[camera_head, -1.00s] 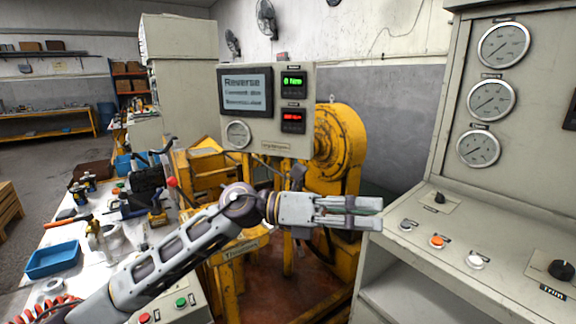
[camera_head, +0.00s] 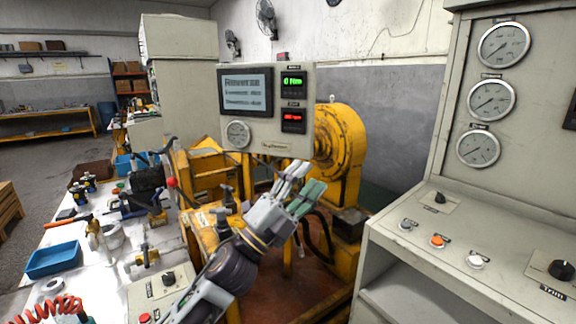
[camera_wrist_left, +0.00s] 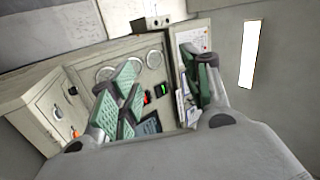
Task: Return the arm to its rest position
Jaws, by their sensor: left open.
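My left gripper (camera_head: 302,188) is in the middle of the head view, in front of the yellow machine (camera_head: 341,143) and below the display panel. Its arm (camera_head: 232,268) comes up from the bottom, and the fingers point up and to the right. The gripper is open, with nothing between its fingers. In the left wrist view its green-padded fingers (camera_wrist_left: 158,98) stand apart, with the panel and the gauge cabinet far behind them. My right gripper is not in view.
A grey gauge console (camera_head: 468,235) with knobs and buttons stands at the right. The display panel (camera_head: 268,105) is behind the gripper. A white workbench (camera_head: 75,287) at the left holds tools, a blue tray (camera_head: 53,259), a red coiled hose (camera_head: 48,309) and a small control box (camera_head: 152,294).

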